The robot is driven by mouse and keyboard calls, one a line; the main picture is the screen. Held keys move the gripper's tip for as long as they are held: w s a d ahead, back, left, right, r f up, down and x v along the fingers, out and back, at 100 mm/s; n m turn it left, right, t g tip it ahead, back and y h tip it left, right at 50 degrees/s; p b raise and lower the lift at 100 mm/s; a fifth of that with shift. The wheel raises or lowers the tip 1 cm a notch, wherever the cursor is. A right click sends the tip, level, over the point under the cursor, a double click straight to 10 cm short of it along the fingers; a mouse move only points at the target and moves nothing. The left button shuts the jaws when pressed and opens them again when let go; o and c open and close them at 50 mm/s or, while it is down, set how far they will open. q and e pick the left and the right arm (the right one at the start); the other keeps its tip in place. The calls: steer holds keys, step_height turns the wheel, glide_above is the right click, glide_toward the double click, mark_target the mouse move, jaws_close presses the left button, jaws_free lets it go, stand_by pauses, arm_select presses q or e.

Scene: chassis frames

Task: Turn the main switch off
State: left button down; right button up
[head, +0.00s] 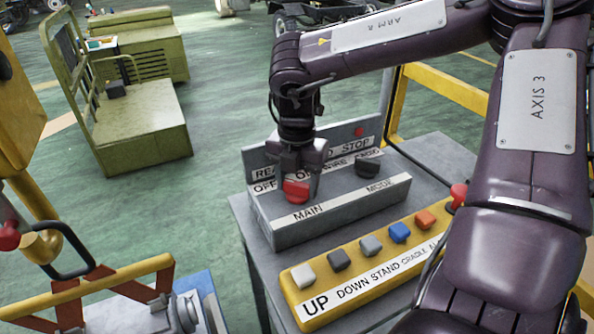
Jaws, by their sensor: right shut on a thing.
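The red main switch knob (296,190) sits on the sloped face of the grey control box (335,212), above the label MAIN. The labels OFF and ON are behind it, partly covered by my gripper. My right gripper (297,172) reaches down from above and is shut on the red knob. Its fingers hide part of the knob, so I cannot tell exactly which label it points to. My left gripper is not in view.
A black mode knob (367,168) stands right of the red one. A yellow panel (370,264) with several coloured buttons and a red mushroom knob (458,194) lies in front. A green cart (135,130) stands at the left on open floor.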

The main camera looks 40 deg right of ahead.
mark_target(297, 183)
steer(key=shift+r+n, duration=0.1)
steer(key=shift+n, duration=0.2)
stand_by(0.4)
steer(key=o, duration=1)
step_height(297, 183, up, 8)
steer(key=shift+f, duration=0.1)
